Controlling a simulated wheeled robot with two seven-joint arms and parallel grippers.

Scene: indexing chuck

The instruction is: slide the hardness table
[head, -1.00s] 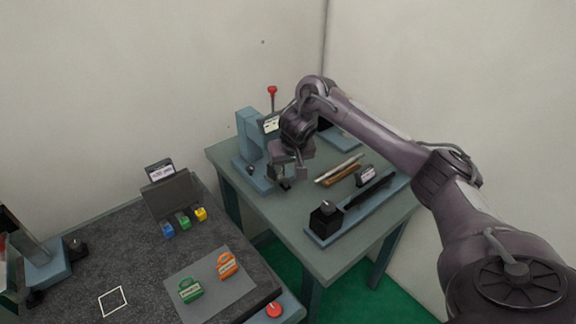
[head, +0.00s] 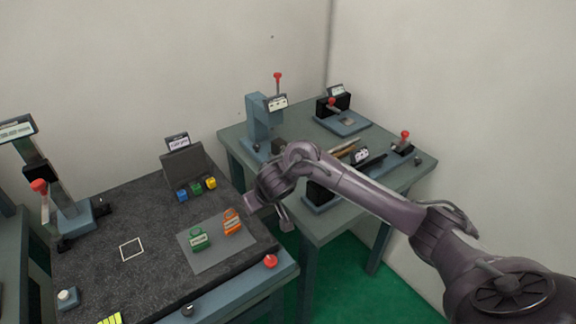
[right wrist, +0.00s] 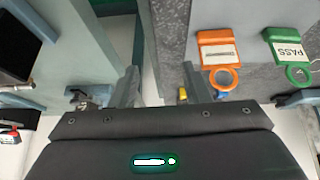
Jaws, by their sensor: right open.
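No label reading "hardness" is legible, so I cannot tell for sure which part is the hardness table. A blue-grey stand (head: 259,124) with a red-knobbed lever and a small display stands at the left of the back table (head: 310,228). A low base lies at its foot, partly hidden behind my right arm. My right gripper (head: 268,214) is open and empty, fingers down, near the right edge of the dark bench and the gap between the tables. Its two fingers also show apart in the right wrist view (right wrist: 160,88). My left gripper is out of view.
The dark bench (head: 90,285) carries a grey mat with a green tag (head: 200,239) and an orange tag (head: 232,222). A red button (head: 270,262) is on its front edge. A tall stand (head: 75,215) is at left. Other red-knobbed fixtures stand on the back table.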

